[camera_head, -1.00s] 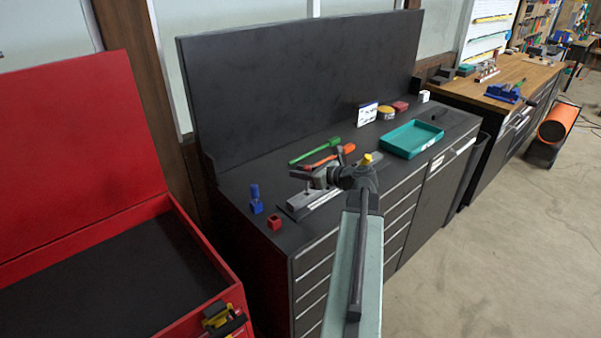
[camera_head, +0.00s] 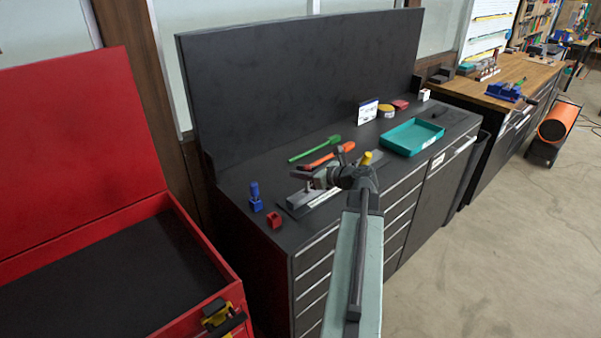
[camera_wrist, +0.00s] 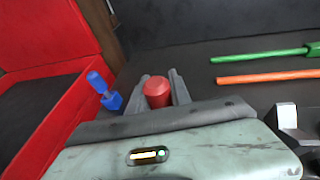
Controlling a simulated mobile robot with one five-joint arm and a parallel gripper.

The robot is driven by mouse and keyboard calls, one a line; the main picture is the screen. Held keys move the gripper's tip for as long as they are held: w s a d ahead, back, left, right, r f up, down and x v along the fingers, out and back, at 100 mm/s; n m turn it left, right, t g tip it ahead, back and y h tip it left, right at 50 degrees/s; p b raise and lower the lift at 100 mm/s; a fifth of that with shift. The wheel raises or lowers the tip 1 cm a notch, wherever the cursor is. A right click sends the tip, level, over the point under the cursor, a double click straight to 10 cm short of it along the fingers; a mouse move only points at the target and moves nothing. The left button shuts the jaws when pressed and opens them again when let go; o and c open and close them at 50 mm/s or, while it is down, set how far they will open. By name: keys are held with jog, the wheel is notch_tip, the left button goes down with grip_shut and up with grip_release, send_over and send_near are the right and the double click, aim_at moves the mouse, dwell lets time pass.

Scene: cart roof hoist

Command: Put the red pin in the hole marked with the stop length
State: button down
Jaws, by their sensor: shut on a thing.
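My gripper (camera_wrist: 158,92) is shut on the red pin (camera_wrist: 157,93), whose round red top shows between the two grey fingers in the wrist view. In the head view my gripper (camera_head: 303,176) is above the dark worktop, near the left end of a grey bar-shaped fixture (camera_head: 322,194). The fixture partly shows at the lower right of the wrist view (camera_wrist: 288,117). Its holes and any length marks cannot be read. A red block with a dark opening (camera_head: 275,220) sits near the worktop's front left corner. The pin's lower end is hidden.
A blue pin in a blue block (camera_head: 255,199) stands left of the red block. A green tool (camera_head: 315,149) and an orange tool (camera_head: 322,159) lie behind the fixture. A teal tray (camera_head: 412,138) is to the right. A red chest (camera_head: 130,278) stands at the left.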

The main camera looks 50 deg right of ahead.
jog(key=shift+f+b, duration=1.35)
jog(key=shift+f, duration=0.1)
jog(key=c, duration=1.1)
grip_release()
jog(key=p+v, duration=0.2)
jog(key=v, duration=0.5)
jog(key=shift+s+r, duration=0.15)
jog(key=shift+s, duration=0.25)
